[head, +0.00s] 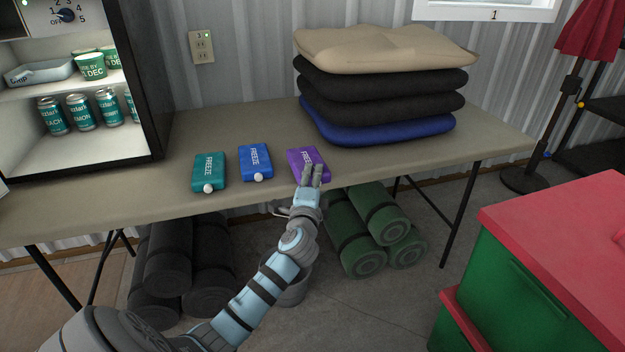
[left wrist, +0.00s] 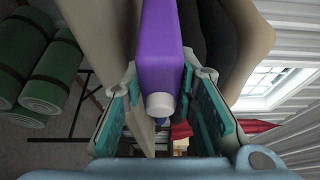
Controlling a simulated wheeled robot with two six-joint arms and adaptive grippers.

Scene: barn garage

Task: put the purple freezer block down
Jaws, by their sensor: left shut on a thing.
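The purple freezer block (head: 305,160) is at the front edge of the folding table (head: 400,150), to the right of a blue block and a teal block. My left gripper (head: 311,176) is shut on the end of the purple block nearest me. In the left wrist view the purple block (left wrist: 160,50) sits between the two fingers, its white cap (left wrist: 160,104) toward my palm. I cannot tell whether the block touches the tabletop. My right gripper is not in view.
The blue block (head: 256,160) and teal block (head: 209,170) lie on the table. Folded cushions (head: 380,85) are stacked behind the purple block. An open fridge (head: 165,80) stands at left. Green rolled mats (head: 362,250) lie below, and a green bin with a red lid (head: 560,240) stands at right.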

